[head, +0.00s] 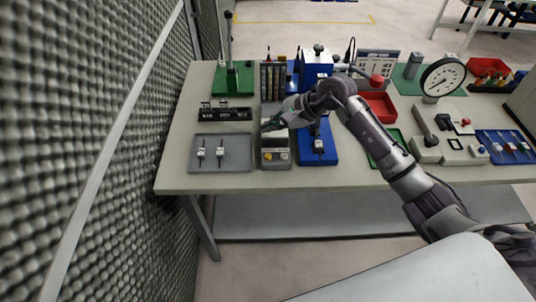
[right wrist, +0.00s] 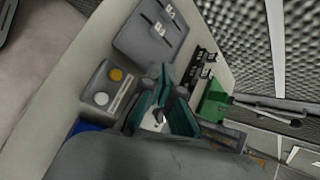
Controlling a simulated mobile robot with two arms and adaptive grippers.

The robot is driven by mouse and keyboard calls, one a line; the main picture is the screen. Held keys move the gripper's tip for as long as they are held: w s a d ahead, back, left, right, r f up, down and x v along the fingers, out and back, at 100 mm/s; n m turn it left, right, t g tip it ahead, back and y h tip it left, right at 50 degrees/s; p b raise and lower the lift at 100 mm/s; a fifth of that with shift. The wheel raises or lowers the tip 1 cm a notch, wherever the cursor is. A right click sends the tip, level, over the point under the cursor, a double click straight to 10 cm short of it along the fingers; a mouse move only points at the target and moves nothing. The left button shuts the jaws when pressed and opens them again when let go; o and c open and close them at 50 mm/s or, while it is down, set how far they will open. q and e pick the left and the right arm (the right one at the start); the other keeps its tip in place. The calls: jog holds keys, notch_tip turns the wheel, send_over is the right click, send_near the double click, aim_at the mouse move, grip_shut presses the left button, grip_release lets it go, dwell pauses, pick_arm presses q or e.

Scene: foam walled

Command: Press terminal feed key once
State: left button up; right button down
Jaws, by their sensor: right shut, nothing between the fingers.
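The terminal is a grey box (head: 276,163) near the front left of the bench. Its sloped front has a yellow key and a white or pale key side by side; I cannot read which is feed. In the right wrist view the yellow key (right wrist: 116,74) and the white key (right wrist: 101,98) show clearly, with a pale label strip beside them. My right gripper (head: 270,125) is shut and empty, above the rear part of the terminal, behind the keys. Its teal fingers also show in the right wrist view (right wrist: 160,84) and hide part of the terminal. My left gripper is not in view.
A grey tray (head: 222,163) with two small parts lies left of the terminal. A blue fixture (head: 317,157) stands close on its right. Behind are a black rack (head: 225,114) and a green stand (head: 232,80). A foam wall (head: 90,130) runs along the left.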

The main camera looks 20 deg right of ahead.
jog(key=b, duration=0.4)
send_over(270, 156)
notch_tip(270, 156, down, 8)
jog(key=shift+r, duration=0.1)
jog(key=shift+f+b, duration=0.5)
jog(key=shift+f, duration=0.05)
dwell(1.0)
jog(key=shift+f+b, duration=0.4)
jog(key=shift+b, duration=0.25)
jog(key=shift+f+b, duration=0.55)
jog(key=shift+b, duration=0.15)
dwell(0.5)
dwell(0.3)
jog(key=shift+r+p, duration=0.35)
jog(key=shift+r, duration=0.6)
